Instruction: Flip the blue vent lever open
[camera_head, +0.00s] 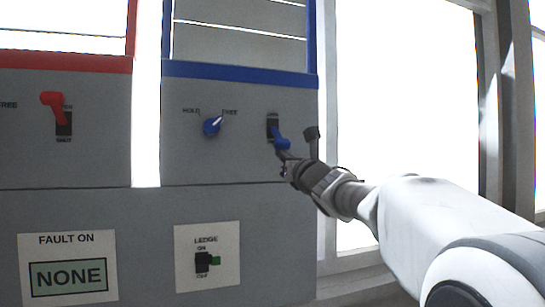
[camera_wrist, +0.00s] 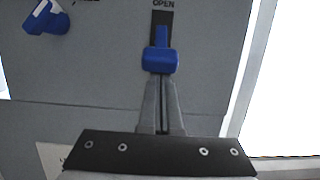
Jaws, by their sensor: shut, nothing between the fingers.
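The blue vent lever (camera_head: 281,139) sticks out of a dark slot on the grey panel under the blue-framed vent. In the wrist view the blue lever (camera_wrist: 160,60) points down, below the word OPEN at the top of its slot. My gripper (camera_head: 285,158) is just below the lever in the head view. In the wrist view my gripper (camera_wrist: 160,82) is shut and empty, its fingertips right under the lever's lower end. I cannot tell whether they touch it. The lower part of the slot is hidden behind the lever and fingers.
A blue knob (camera_head: 211,126) marked HOLD and FREE is left of the lever. A red lever (camera_head: 54,103) is on the panel further left. A LEDGE switch (camera_head: 203,263) with a green tip and a FAULT ON display (camera_head: 68,276) reading NONE are below. A bright window (camera_head: 400,110) is at right.

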